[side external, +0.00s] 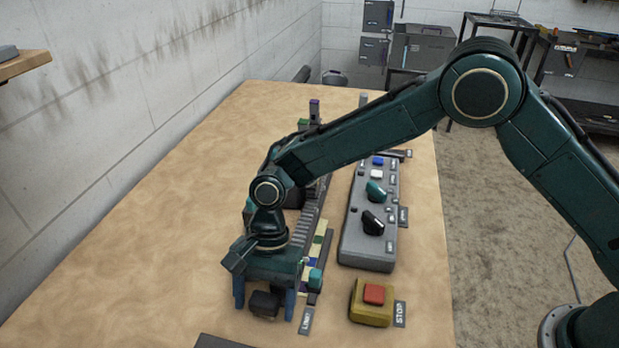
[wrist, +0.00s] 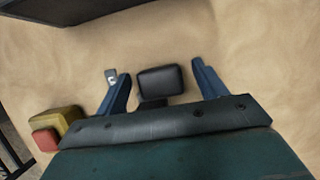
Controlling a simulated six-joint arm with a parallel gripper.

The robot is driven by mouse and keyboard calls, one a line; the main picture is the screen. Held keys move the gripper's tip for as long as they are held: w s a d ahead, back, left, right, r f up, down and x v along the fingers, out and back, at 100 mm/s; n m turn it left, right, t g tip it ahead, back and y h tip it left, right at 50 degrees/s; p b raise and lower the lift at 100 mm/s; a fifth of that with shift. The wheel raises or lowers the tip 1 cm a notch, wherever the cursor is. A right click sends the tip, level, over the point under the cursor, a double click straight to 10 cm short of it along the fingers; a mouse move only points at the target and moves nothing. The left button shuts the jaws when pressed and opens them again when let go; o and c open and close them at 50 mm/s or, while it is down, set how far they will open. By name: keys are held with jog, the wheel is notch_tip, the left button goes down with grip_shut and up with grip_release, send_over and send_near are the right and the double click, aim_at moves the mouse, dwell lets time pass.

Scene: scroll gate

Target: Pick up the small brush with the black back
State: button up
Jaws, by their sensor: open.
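A small dark block with a black top, which looks like the black-backed brush (side external: 265,303), sits on the table near the front edge. In the wrist view the brush (wrist: 160,80) lies between my two blue fingers, with a gap on each side. Its bristles cannot be made out. My gripper (side external: 264,308) is open and points down over it. The fingers also show either side of it in the wrist view (wrist: 162,84). Nothing is held.
A yellow box with a red button (side external: 372,302) and a STOP label stands right of my gripper. A grey control panel (side external: 367,252) with knobs lies behind it. A rail assembly with coloured blocks (side external: 318,245) runs behind my gripper. The table's left side (side external: 130,240) is clear.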

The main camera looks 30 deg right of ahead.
aim_at(262, 294)
jog(key=c, duration=1.1)
jog(key=shift+o, duration=0.2)
jog(key=shift+r, duration=0.1)
jog(key=shift+r, duration=4.95)
jog(key=shift+o, duration=1.1)
jog(key=shift+c, duration=0.6)
jog(key=shift+w+f+m, duration=0.1)
jog(key=shift+w+m, duration=0.3)
jog(key=shift+w, duration=0.1)
jog(key=w+d+m+t+y, duration=0.1)
jog(key=w+d+m+t, duration=0.1)
jog(key=w+m, duration=0.6)
jog(key=shift+w+f+t, duration=0.25)
jog(key=shift+w+t, duration=0.35)
jog(key=shift+w, duration=0.25)
